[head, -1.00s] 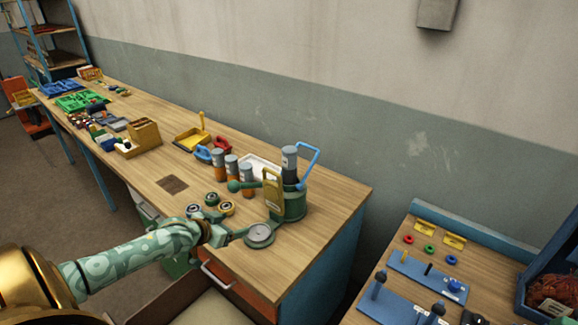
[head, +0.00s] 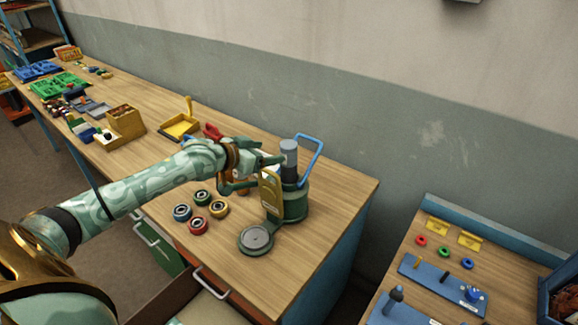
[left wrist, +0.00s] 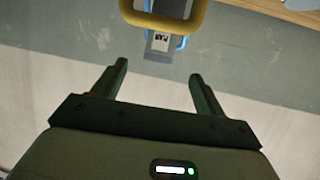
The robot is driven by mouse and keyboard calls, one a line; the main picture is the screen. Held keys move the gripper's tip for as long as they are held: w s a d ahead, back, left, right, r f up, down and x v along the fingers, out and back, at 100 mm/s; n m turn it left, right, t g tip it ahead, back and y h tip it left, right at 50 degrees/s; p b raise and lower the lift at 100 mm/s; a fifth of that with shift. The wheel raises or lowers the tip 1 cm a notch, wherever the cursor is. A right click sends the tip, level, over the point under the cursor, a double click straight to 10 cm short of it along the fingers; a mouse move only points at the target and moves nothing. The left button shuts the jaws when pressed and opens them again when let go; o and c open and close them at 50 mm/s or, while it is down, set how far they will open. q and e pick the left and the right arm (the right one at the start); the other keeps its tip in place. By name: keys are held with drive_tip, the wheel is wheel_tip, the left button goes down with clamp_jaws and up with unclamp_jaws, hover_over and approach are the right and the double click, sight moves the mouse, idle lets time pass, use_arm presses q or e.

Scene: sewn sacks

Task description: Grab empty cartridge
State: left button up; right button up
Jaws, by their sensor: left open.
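A cartridge with a grey cap and dark body (head: 289,161) stands upright in the green press (head: 293,206), between its yellow plate and blue lever. My left gripper (head: 273,164) is open, just left of the cartridge's upper part in the head view. In the left wrist view, a grey labelled part (left wrist: 160,42), which seems to be the cartridge, lies ahead of my two spread fingers (left wrist: 157,75), framed by a yellow loop. Nothing is between the fingers. Orange cartridges with grey caps (head: 243,186) are mostly hidden behind my arm. My right gripper is out of view.
Several coloured rings (head: 201,197) lie left of the press. The press's round plate (head: 256,239) is near the front edge. The blue lever (head: 311,160) rises right of the cartridge. The bench's right end is clear.

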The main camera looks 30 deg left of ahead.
sight(282, 151)
use_arm(q)
drive_tip(key=x, duration=0.4)
drive_tip(key=shift+w+a+f+b, duration=0.15)
drive_tip(key=shift+w+f+b, duration=0.1)
drive_tip(key=shift+b, duration=0.05)
drive_tip(key=shift+w, duration=0.2)
drive_tip(key=x, duration=0.4)
drive_tip(key=shift+w+d+f+b, duration=0.2)
drive_tip(key=shift+w+d+b, duration=0.1)
drive_tip(key=shift+d+b, duration=0.1)
drive_tip(key=shift+w, duration=0.2)
drive_tip(key=shift+s, duration=0.15)
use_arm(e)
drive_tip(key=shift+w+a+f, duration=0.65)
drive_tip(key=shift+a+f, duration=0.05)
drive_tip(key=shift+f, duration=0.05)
use_arm(q)
drive_tip(key=c, duration=1.3)
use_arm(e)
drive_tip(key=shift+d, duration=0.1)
